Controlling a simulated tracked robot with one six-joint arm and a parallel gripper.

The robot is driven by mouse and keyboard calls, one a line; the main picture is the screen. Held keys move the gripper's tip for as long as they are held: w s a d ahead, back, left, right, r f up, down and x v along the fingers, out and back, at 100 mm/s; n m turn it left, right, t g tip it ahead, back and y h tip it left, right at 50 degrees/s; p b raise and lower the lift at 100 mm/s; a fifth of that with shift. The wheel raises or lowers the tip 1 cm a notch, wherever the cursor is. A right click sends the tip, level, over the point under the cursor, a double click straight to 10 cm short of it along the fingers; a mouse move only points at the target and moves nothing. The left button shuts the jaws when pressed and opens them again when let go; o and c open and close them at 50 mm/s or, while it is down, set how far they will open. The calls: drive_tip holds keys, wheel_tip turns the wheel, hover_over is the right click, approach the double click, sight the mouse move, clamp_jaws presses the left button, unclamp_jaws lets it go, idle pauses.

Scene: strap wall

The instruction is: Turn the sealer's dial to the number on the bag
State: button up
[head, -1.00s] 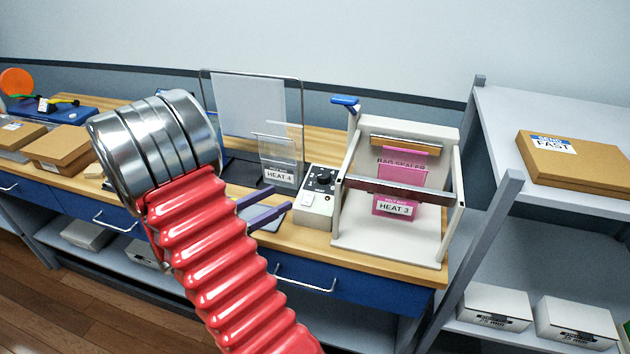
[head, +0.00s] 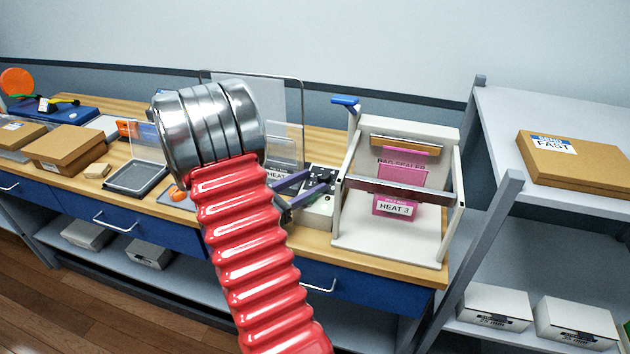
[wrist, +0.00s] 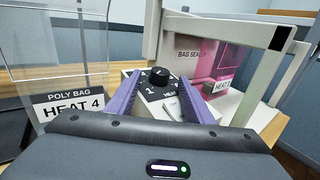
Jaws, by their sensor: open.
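The bag sealer (head: 448,190) is a pale frame with a brown bar and a blue-handled lever. A pink bag (head: 404,172) labelled HEAT 3 hangs in it. The control box (head: 318,208) with the black dial (wrist: 158,76) is attached at its left. In the wrist view, numbers are printed around the dial, with a 1 at left; the dial's setting is too small to read. My gripper (head: 318,180) is open, its purple fingers over the box. In the wrist view the fingers (wrist: 159,82) lie either side of the dial; I cannot tell whether they touch it.
A clear poly bag stand labelled HEAT 4 (wrist: 68,104) stands just left of the box. A grey tray (head: 136,178) and cardboard boxes (head: 68,148) lie further left on the bench. A shelf with a FAST carton (head: 575,160) stands at right.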

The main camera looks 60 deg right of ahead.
sight(324, 177)
drive_tip(key=shift+x, duration=1.4)
drive_tip(key=shift+c, duration=0.6)
drive_tip(key=c, duration=0.9)
drive_tip(key=shift+a, duration=0.15)
